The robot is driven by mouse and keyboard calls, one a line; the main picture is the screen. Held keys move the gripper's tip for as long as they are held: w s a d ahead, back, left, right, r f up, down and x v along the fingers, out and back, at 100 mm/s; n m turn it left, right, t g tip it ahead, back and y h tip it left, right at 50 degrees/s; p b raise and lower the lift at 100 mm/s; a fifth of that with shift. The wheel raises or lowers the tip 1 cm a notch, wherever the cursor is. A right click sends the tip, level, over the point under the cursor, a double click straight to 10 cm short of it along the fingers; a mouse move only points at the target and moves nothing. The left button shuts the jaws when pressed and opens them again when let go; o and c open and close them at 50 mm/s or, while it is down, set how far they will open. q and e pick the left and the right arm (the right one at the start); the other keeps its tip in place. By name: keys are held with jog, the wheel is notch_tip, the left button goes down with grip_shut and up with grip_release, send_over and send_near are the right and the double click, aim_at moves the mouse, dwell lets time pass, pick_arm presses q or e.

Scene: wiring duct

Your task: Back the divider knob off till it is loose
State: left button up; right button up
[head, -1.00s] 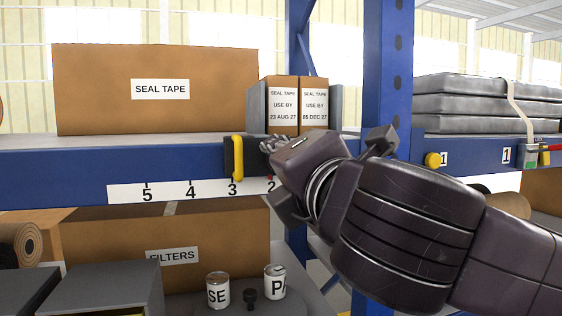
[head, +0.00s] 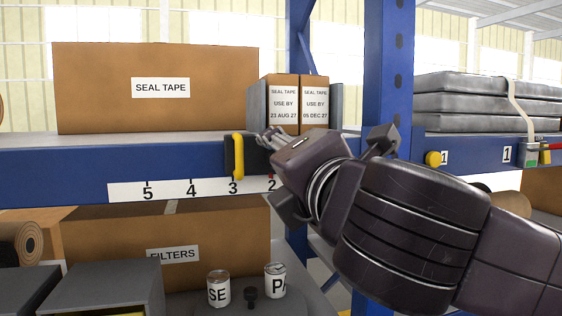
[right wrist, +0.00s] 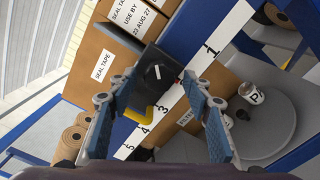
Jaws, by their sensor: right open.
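The divider's black block (head: 234,156) with a yellow handle (head: 238,157) sits on the blue shelf edge above the 3 mark of the scale. The right wrist view shows the block's dark knob (right wrist: 158,73) with a short white line on its face. My right gripper (head: 269,143) is at the block's right side in the head view and hides the knob there. In the right wrist view my right gripper (right wrist: 158,90) has its fingers spread apart, with the knob ahead between them and no visible contact. My left gripper is in neither view.
A small pair of seal tape boxes (head: 299,103) stands between grey plates above the block, with a large seal tape box (head: 160,88) to the left. A blue upright (head: 387,70) rises to the right. Cans (head: 218,289) and a filters box (head: 190,232) are below.

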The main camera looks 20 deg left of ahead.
jog(key=v, duration=1.1)
jog(key=shift+s+d, duration=0.2)
jog(key=shift+s, duration=0.1)
